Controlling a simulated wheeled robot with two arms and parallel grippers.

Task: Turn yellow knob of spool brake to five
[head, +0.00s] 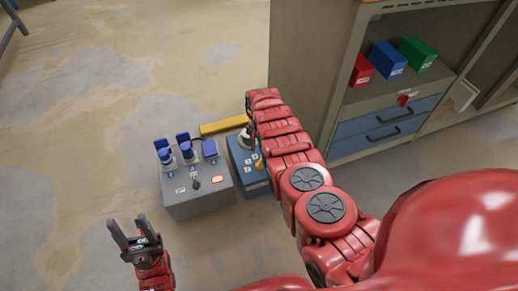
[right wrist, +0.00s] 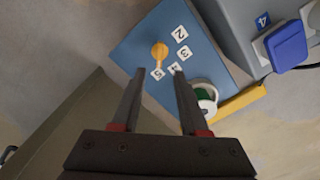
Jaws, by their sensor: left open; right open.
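The blue box (head: 240,160) stands on the floor, partly covered by my right arm in the head view. Its top shows in the right wrist view (right wrist: 140,45), with a yellow knob (right wrist: 160,52) and white labels 2, 3, 4 and 5. The knob's narrow end points down toward the 5 label (right wrist: 157,73). The knob peeks out beside my arm in the head view (head: 259,163). My right gripper (right wrist: 159,70) is open, its fingertips either side of the 5 label in the picture; contact with the knob is not visible. My left gripper (head: 130,227) is open and empty at lower left.
A grey box (head: 200,200) with blue sockets (head: 187,150) stands left of the blue box. A spool with green (right wrist: 204,97) and a yellow bar (right wrist: 240,102) are close by. A grey cabinet (head: 310,60) stands right. The floor at left is clear.

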